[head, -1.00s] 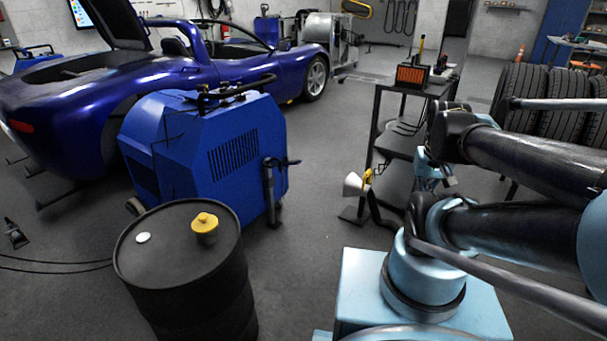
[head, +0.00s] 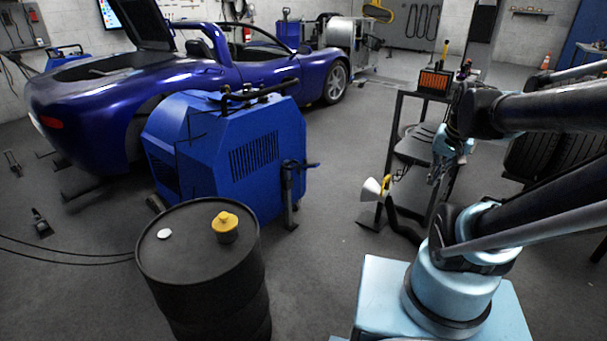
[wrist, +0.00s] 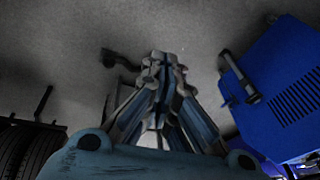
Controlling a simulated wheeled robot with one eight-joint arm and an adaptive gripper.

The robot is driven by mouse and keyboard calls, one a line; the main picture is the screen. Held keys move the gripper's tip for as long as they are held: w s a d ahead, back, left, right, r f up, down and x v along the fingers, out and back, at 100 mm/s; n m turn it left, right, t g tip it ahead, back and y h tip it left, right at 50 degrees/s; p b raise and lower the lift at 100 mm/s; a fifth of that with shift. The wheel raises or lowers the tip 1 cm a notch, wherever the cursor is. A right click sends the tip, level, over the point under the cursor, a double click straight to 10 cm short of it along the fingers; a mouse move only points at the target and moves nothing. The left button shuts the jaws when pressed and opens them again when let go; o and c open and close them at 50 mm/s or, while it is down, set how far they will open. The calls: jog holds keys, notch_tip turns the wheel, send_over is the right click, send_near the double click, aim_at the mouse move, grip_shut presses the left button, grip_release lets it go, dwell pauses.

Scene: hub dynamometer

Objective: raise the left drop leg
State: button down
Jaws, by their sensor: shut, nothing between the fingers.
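The blue hub dynamometer unit (head: 225,150) stands on the floor beside the blue car. A dark upright drop leg (head: 290,195) with a short side handle is mounted at its right end, its lower end close to the floor. I cannot tell whether this is the left one; no second leg shows clearly. A dark leg on the blue unit (wrist: 285,85) also shows at the right of the wrist view (wrist: 240,80). My gripper (head: 436,180) is right of the unit, in front of the cart, apart from the leg. In the wrist view its fingers (wrist: 163,62) are together and empty.
A black drum (head: 190,255) with a yellow cap stands in front of the unit. A dark shelf cart (head: 415,150) and a pale funnel-shaped nozzle (head: 372,189) are near my arm. Tyres (head: 535,155) stand at right. Floor between unit and cart is clear.

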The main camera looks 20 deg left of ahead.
jog(key=w+a+r+m+y, duration=0.1)
jog(key=w+a+m, duration=0.1)
jog(key=w+a, duration=0.35)
jog(key=w+a+m+y, duration=0.1)
jog(key=w+a, duration=0.1)
jog(key=w, duration=0.6)
jog(key=w+a+r+m+y, duration=0.1)
jog(key=w+a+m, duration=0.1)
jog(key=w+a, duration=0.35)
jog(key=w+a+f+m+t+y, duration=0.1)
jog(key=w+a+f+m, duration=0.2)
jog(key=w+a, duration=0.35)
jog(key=w+a+f+m+y, duration=0.1)
jog(key=w+a+f+m, duration=0.2)
jog(key=w, duration=0.7)
jog(key=w+a+f+m+y, duration=0.35)
jog(key=w+a+f, duration=0.55)
jog(key=a+f, duration=0.5)
jog(key=a+f+m, duration=0.2)
jog(key=a+f, duration=0.2)
jog(key=f, duration=0.5)
jog(key=a+f+m+y, duration=0.1)
jog(key=a+f+m, duration=0.2)
jog(key=f, duration=0.5)
jog(key=shift+w+a+f+m, duration=0.35)
jog(key=shift+w+a, duration=0.1)
jog(key=shift+a, duration=0.1)
